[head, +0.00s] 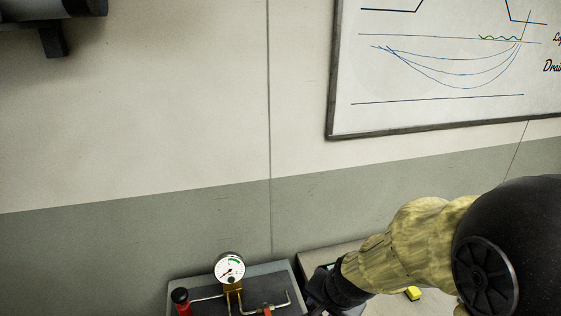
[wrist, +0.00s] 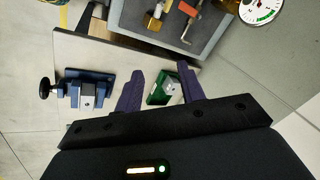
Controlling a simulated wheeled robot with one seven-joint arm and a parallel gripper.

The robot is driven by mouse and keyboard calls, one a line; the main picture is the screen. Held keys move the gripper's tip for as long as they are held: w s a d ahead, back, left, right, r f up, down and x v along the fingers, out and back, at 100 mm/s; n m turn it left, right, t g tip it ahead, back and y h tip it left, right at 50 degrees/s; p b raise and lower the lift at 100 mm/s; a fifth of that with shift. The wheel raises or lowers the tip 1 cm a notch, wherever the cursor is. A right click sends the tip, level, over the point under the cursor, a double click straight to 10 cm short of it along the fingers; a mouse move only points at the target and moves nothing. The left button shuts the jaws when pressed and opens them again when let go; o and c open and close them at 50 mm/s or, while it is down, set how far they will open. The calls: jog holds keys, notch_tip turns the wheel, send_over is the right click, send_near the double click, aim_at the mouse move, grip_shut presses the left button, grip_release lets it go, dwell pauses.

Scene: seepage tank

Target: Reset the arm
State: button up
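My arm (head: 400,245) reaches down from the right edge of the head view. Its lower end runs to the bottom of that view, where the fingers cannot be made out. In the wrist view my gripper (wrist: 160,69) shows two dark purple fingers spread apart, with nothing held between them. Beyond the fingers, a small green block-like object (wrist: 160,92) with a metal part shows in the gap, apparently on the pale bench top (wrist: 125,65).
A blue vise-like clamp (wrist: 85,92) with a black knob sits on the bench. A grey unit with a pressure gauge (head: 229,268), pipes and a red-based knob (head: 181,301) stands beside it. A whiteboard (head: 450,60) hangs behind.

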jog(key=s+d+n+g+h, duration=0.1)
jog(key=s+d+n, duration=0.3)
jog(key=d+n, duration=0.2)
jog(key=shift+n+h, duration=0.4)
jog(key=shift+n, duration=0.3)
